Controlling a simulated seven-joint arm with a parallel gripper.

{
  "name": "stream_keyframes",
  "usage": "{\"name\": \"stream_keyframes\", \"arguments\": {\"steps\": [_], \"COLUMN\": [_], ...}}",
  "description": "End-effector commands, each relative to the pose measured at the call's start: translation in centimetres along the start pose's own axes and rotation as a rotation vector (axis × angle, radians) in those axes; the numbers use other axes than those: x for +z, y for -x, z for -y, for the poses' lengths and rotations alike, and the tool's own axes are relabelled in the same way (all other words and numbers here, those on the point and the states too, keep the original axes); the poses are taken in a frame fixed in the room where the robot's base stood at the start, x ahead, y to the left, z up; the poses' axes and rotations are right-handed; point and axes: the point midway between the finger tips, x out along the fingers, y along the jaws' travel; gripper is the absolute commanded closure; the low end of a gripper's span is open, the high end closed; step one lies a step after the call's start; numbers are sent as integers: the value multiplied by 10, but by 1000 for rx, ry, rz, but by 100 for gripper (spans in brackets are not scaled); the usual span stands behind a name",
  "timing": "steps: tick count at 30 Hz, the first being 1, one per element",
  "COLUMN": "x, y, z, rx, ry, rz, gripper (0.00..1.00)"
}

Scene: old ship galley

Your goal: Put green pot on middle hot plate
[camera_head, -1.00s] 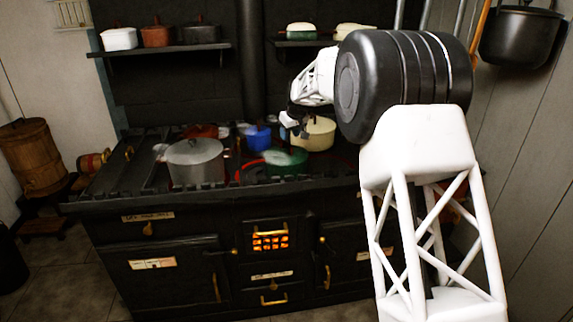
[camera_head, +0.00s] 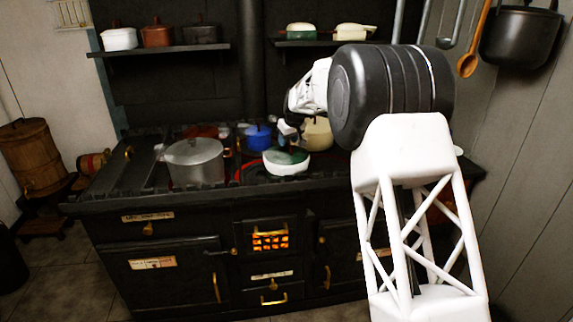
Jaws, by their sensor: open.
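The green pot (camera_head: 287,163) sits at the front middle of the black stove top, with a pale lower side and a green top. A glowing red hot plate (camera_head: 240,174) shows partly at its left. I cannot tell whether the pot rests wholly on it. My gripper (camera_head: 290,138) is open, just behind and above the pot in the picture. Its fingers are small and dark, and I cannot tell whether they touch the pot.
A large grey lidded pot (camera_head: 195,163) stands left of the green pot. A blue pot (camera_head: 258,138) and a cream pot (camera_head: 318,135) stand behind it. Shelves (camera_head: 165,50) with pots hang above. A black pot (camera_head: 520,38) hangs at the right.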

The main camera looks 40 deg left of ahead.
Motion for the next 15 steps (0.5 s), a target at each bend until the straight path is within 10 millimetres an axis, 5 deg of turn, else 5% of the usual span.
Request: {"name": "stream_keyframes", "arguments": {"steps": [15], "x": [0], "y": [-31], "z": [0], "rx": [0], "ry": [0], "rz": [0], "gripper": [56]}}
